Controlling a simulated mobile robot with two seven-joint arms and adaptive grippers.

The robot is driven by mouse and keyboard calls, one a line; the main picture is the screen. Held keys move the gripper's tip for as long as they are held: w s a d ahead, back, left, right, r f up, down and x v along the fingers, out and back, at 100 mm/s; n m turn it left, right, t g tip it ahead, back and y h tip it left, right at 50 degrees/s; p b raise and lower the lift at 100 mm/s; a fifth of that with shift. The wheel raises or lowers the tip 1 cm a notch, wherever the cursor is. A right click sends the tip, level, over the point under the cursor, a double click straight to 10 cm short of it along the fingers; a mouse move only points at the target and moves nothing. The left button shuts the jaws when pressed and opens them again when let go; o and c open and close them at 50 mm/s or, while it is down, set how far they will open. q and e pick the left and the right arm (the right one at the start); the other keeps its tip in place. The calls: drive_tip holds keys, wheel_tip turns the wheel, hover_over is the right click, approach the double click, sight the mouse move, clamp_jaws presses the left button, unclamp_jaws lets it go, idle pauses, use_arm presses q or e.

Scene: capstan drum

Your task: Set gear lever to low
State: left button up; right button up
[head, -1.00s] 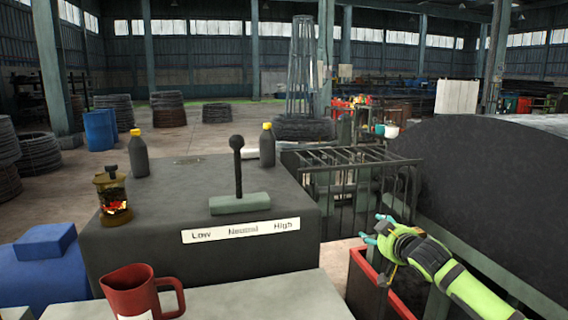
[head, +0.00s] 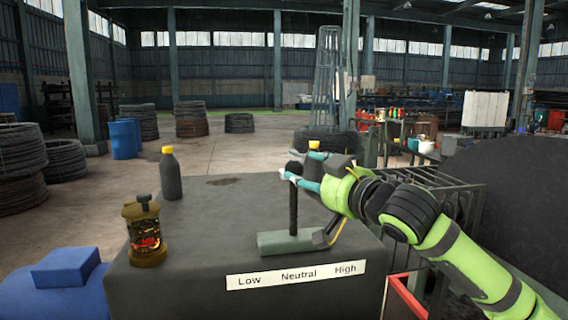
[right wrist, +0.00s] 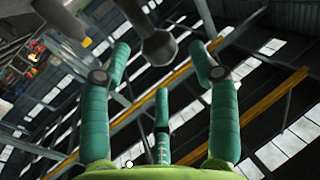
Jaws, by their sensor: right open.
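The gear lever (head: 293,208) is a dark rod with a round knob, standing about upright from a grey-green base block (head: 285,243) on the dark cabinet. It stands behind the word Neutral on the white label (head: 292,275), which reads Low, Neutral, High from left to right. My right gripper (head: 296,168) is open at the knob's height, its teal fingers pointing left and partly covering the lever top. In the right wrist view the knob (right wrist: 159,47) shows between the spread fingertips (right wrist: 160,50); I cannot tell whether they touch it. My left gripper is not in view.
On the cabinet top (head: 215,215) stand a lantern (head: 145,232) at the left, a dark bottle with a yellow cap (head: 170,175) behind it, and another yellow-capped bottle (head: 314,146) mostly behind my gripper. A railing (head: 455,195) is at the right.

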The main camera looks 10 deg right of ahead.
sight(298, 166)
drive_tip(key=w+p, duration=0.1)
drive_tip(key=w+a+p, duration=0.1)
drive_tip(key=shift+w+a+r, duration=0.2)
drive_tip(key=shift+w+r, duration=0.2)
drive_tip(key=shift+p+x, duration=0.35)
drive_tip(key=shift+x, duration=0.6)
drive_tip(key=shift+w+f, duration=0.2)
drive_tip(key=shift+f, duration=0.1)
drive_tip(key=shift+c, duration=0.4)
clamp_jaws()
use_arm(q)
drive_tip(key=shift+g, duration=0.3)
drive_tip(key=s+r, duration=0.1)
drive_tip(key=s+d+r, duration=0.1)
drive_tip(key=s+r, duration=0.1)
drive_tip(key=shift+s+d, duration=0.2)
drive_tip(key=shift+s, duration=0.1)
use_arm(e)
drive_tip(key=shift+s+a, duration=0.1)
drive_tip(key=shift+a, duration=0.2)
